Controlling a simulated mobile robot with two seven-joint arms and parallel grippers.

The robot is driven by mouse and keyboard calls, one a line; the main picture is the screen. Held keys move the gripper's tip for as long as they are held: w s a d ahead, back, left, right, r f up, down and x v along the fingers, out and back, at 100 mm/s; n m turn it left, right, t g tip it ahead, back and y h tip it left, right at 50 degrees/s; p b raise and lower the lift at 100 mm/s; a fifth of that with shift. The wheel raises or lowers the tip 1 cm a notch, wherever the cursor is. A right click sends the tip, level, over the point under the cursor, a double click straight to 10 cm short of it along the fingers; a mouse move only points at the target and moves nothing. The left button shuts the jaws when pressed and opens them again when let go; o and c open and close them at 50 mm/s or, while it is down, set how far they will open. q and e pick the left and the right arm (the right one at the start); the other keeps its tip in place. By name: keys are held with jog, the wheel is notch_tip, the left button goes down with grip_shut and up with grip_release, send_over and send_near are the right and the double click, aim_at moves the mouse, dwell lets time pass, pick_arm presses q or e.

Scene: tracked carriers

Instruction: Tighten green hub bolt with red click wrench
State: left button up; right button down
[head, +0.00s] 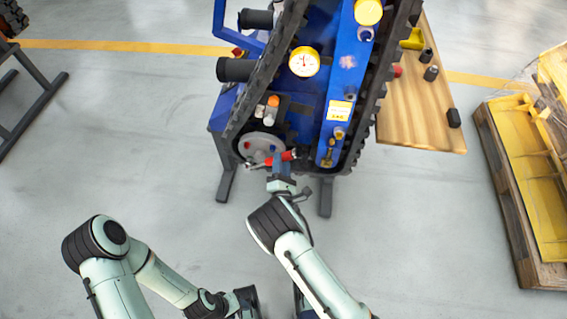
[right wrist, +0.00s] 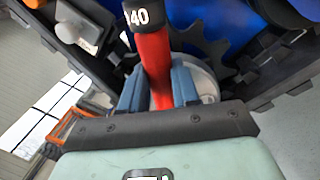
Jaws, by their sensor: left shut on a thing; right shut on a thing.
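The red click wrench (head: 288,156) lies across the lower part of the round grey hub (head: 256,141) on the blue tracked carrier. My right gripper (head: 280,160) is shut on its red handle. In the right wrist view the red shaft (right wrist: 154,65) stands between the blue fingers (right wrist: 158,88), with a black band marked 40 above. Small coloured bolts show on the hub, but I cannot make out a green one; the wrench and gripper cover part of it. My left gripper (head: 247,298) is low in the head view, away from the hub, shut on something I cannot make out.
A black track (head: 262,75) runs beside the hub. A wooden board (head: 420,105) with small parts is at the carrier's right. A pallet (head: 510,190) with yellow pieces stands at far right, a dark frame (head: 30,115) at far left. The floor in front is clear.

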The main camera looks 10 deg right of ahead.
jog(key=w+a+r+n+g+y+p, duration=0.1)
jog(key=w+a+r+n+p, duration=0.1)
jog(key=a+r+n+p, duration=0.3)
jog(key=shift+a+r+n, duration=0.15)
jog(key=shift+a+n, duration=0.4)
jog(key=shift+n, duration=0.15)
dwell(1.1)
jog(key=shift+s+d+f+m, duration=0.25)
jog(key=shift+d+f+m, duration=0.1)
jog(key=shift+d+m, duration=0.35)
jog(key=shift+s+d+f+m+b, duration=0.2)
jog(key=shift+d+f+m+b, duration=0.25)
jog(key=shift+d+m+b, duration=0.2)
